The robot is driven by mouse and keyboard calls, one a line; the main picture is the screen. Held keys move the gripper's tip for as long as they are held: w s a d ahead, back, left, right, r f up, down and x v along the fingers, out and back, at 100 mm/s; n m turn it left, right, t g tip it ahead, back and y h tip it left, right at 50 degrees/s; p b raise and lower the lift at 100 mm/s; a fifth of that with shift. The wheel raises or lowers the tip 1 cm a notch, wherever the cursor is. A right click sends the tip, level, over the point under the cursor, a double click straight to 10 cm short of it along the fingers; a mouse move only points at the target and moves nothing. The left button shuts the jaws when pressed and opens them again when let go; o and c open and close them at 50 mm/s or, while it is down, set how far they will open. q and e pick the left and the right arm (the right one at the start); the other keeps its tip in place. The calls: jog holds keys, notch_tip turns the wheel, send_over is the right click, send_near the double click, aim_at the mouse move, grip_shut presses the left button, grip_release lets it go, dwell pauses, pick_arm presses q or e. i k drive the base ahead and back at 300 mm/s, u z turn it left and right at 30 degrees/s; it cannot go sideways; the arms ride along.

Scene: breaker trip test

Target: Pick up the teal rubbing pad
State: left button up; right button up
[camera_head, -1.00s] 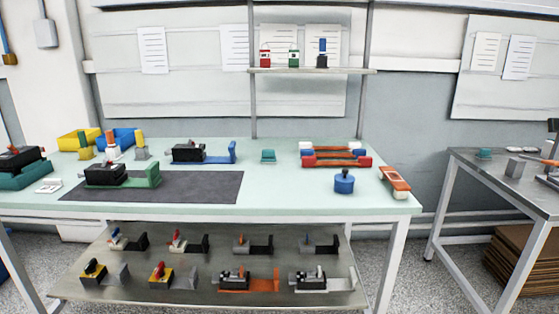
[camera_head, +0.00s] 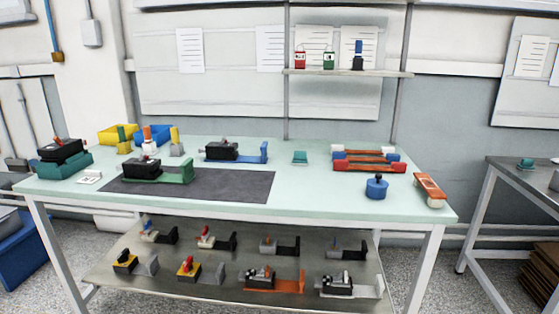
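A small teal pad-like block (camera_head: 300,158) stands on the pale green bench top (camera_head: 300,205), right of the blue-ended black breaker (camera_head: 222,151) and left of the red and blue bars. A second small teal piece (camera_head: 526,164) lies on the grey side table at the right. I cannot tell for sure from the shapes which one is the rubbing pad. Neither of my grippers shows in the head view, and nothing is seen holding either teal piece.
A dark mat (camera_head: 240,186) bears a breaker with a green bracket (camera_head: 175,173). A blue round-knobbed weight (camera_head: 377,188) and an orange tool (camera_head: 430,190) stand at the bench's right. The grey side table (camera_head: 505,178) is separate, with floor between.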

aim_at(299, 158)
jog(key=u, duration=1.5)
jog(key=i, duration=2.45)
jog(key=z, duration=2.2)
